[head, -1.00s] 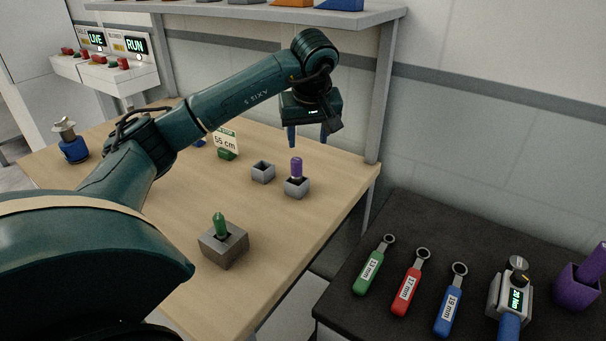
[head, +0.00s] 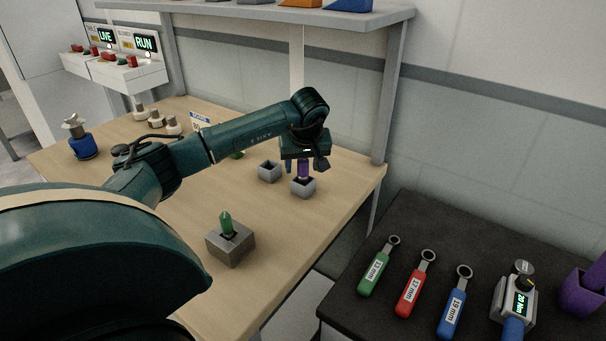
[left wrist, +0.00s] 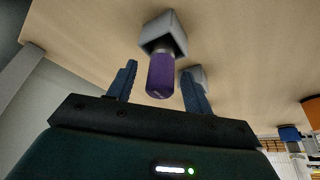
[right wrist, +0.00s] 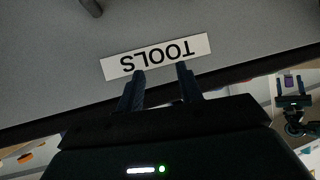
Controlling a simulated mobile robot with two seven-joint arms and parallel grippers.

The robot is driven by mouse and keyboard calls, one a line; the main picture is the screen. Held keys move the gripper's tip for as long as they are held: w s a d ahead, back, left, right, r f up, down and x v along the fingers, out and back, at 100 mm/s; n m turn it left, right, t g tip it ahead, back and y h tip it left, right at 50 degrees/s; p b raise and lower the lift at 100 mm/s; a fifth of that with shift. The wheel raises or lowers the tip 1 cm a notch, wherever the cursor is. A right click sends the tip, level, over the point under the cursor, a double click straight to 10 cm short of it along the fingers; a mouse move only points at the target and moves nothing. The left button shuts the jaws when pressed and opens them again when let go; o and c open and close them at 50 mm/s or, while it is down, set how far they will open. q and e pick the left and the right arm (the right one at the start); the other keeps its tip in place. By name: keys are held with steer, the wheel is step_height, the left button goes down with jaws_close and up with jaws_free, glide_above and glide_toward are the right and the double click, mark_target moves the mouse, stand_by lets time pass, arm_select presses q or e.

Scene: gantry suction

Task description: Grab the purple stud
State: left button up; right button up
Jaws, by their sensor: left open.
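The purple stud (head: 304,171) stands upright in a small grey square holder (head: 303,188) near the right edge of the wooden table. In the left wrist view the purple stud (left wrist: 161,75) lies between the two blue fingers, with its holder (left wrist: 163,33) beyond. My left gripper (head: 302,166) is over the stud from above. It is open, its fingers (left wrist: 160,85) on either side of the stud with gaps showing. My right gripper (right wrist: 160,80) shows in its own wrist view, fingers apart and nothing between them, in front of a TOOLS label (right wrist: 157,57).
An empty grey holder (head: 269,172) stands just left of the stud's holder. A green stud (head: 226,222) sits in a grey block (head: 231,246) nearer me. A dark table (head: 400,215) at right holds wrenches and a torque tool (head: 515,295). A shelf (head: 250,17) hangs above the back.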

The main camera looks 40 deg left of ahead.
arm_select(q)
steer(key=shift+f, duration=0.2)
steer(key=shift+c, duration=0.4)
jaws_close()
